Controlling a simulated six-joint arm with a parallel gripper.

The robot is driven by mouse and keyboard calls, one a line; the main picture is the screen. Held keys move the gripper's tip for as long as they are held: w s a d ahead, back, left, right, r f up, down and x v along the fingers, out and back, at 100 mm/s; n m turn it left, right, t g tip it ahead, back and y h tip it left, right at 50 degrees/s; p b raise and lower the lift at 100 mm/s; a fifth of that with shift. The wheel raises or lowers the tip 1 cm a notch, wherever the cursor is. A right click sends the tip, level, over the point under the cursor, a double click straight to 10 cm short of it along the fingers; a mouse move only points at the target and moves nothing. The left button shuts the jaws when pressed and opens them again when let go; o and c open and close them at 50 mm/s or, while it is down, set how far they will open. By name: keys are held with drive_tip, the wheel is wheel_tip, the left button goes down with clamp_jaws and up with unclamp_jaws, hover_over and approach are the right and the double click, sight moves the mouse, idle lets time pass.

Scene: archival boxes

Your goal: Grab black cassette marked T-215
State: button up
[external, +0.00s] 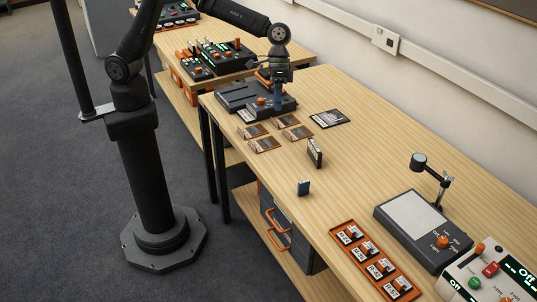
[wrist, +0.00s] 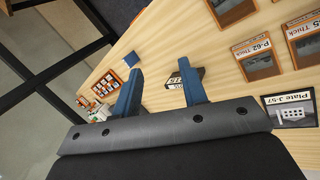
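A small black upright case (external: 315,152) with a pale label stands on the table in the external view. In the wrist view a black case (wrist: 175,80) with a white label shows between and beyond my finger tips; part of its label seems to end in "15", but the full marking is not readable. My gripper (external: 277,105) is above the table's far end, pointing down, with the black case apart from it, nearer the camera. In the wrist view my blue gripper fingers (wrist: 160,68) are spread wide, with nothing held.
A small blue block (external: 303,188) stands near the black case. Orange-framed cards (external: 264,145) and a black-framed plate (external: 330,118) lie flat nearby. An orange tray (external: 334,228) of labelled items and a lamp device (external: 412,228) stand on the near table. Dark equipment (external: 238,97) sits beside my gripper.

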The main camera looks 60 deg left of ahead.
drive_tip(key=w+a+f+n+g+h, duration=0.25)
drive_tip(key=w+f+n+h, duration=0.2)
drive_tip(key=n, duration=0.65)
drive_tip(key=n+t+h, duration=0.2)
drive_tip(key=n+h, duration=0.2)
drive_tip(key=n, duration=0.6)
approach(315, 145)
drive_tip(key=x, duration=0.5)
drive_tip(key=shift+s+a, duration=0.1)
drive_tip(key=shift+s, duration=0.2)
drive_tip(key=x, duration=0.5)
drive_tip(key=shift+w+d+f, duration=0.1)
drive_tip(key=shift+w+d, duration=0.1)
drive_tip(key=shift+w, duration=0.05)
clamp_jaws()
